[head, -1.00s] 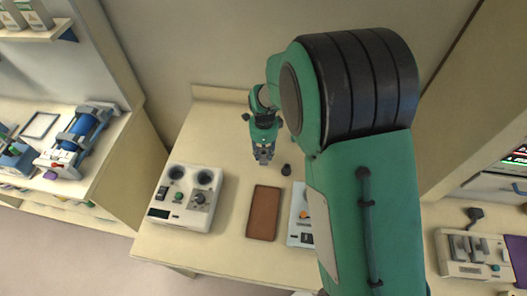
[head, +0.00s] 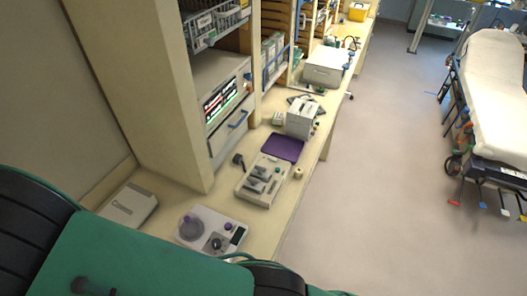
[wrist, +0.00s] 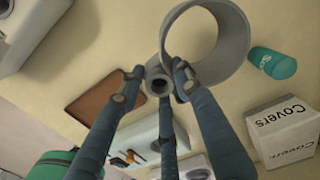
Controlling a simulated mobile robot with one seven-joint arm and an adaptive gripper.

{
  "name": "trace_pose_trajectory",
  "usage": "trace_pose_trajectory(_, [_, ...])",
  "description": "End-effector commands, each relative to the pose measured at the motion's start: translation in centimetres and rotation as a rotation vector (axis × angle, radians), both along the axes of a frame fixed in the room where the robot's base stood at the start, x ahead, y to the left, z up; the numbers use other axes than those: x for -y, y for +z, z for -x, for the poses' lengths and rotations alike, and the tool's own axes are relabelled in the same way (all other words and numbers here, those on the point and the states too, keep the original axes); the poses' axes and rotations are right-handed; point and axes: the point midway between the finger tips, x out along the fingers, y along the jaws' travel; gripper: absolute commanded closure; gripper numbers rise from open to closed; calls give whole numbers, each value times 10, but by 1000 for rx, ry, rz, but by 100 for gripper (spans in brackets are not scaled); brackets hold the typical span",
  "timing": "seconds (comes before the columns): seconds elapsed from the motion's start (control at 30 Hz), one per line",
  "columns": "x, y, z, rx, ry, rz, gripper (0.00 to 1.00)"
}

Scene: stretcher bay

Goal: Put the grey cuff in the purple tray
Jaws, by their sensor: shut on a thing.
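The grey cuff (wrist: 243,38) is a wide open ring with a small round stub at its lower left, seen in the wrist view. My gripper (wrist: 157,76) is shut on the cuff by that stub, with the ring beyond the fingertips. The cuff is off the table top, though how high is hard to tell. The purple tray (head: 284,147) lies flat on the long counter in the head view, between grey devices. My gripper and the cuff are outside the head view.
A white box marked Covers (wrist: 284,132), a teal cylinder (wrist: 273,63) and a brown pad (wrist: 92,108) lie below my gripper. Near the tray stand a device with grey blocks (head: 262,180), a pale box-shaped device (head: 301,118) and a small cream roll (head: 298,173).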

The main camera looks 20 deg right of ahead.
Motion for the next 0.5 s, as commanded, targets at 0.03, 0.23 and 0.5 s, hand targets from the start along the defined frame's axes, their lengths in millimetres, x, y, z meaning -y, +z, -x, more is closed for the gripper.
trace_pose_trajectory(0.03, [3, 1, -5, 1, -2, -1, 100])
trace_pose_trajectory(0.23, [23, 8, -35, 0, -4, 0, 100])
trace_pose_trajectory(0.5, [78, 25, -104, 1, -6, -2, 100])
